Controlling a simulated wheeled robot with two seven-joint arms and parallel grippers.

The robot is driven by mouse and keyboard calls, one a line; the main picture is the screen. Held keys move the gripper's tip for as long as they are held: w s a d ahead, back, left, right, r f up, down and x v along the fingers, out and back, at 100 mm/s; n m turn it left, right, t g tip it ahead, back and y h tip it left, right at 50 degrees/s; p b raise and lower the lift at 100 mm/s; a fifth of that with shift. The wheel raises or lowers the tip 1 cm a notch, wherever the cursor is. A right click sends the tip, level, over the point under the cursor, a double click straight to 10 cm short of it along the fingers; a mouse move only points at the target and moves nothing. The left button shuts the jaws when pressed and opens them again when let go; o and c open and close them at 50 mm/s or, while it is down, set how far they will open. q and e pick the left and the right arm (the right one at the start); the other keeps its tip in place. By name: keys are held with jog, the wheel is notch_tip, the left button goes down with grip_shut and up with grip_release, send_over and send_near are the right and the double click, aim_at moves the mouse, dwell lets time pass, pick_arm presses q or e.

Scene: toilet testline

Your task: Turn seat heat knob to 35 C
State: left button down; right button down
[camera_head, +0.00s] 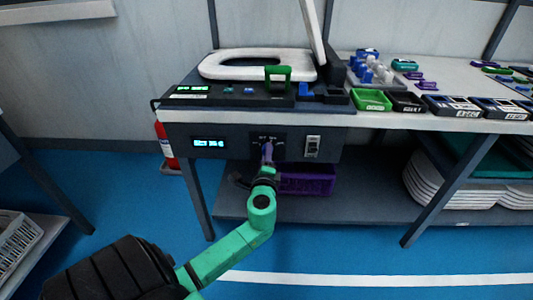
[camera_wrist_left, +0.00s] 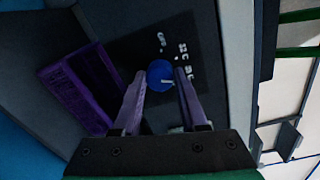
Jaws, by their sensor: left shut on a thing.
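The seat heat knob (camera_wrist_left: 159,71) is a small round blue dial with a white pointer mark, on a dark panel in the left wrist view. White labels sit around it, too blurred to read surely. My left gripper (camera_wrist_left: 160,82) has its two purple fingers on either side of the knob, shut on it. In the head view, my left gripper (camera_head: 267,152) reaches the front panel (camera_head: 176,136) under the bench and hides the knob. My right gripper is not in view.
A lit display (camera_head: 208,142) is left of the knob and a rocker switch (camera_head: 313,146) is right of it. A purple bin (camera_head: 307,180) stands on the shelf below. A white toilet seat (camera_head: 225,65) and small trays are on the bench above.

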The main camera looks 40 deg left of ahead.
pick_arm(q)
jog(key=shift+f, duration=0.1)
jog(key=shift+c, duration=2.2)
grip_release()
jog(key=v, duration=1.4)
jog(key=shift+s+d, duration=0.2)
jog(key=shift+d, duration=0.05)
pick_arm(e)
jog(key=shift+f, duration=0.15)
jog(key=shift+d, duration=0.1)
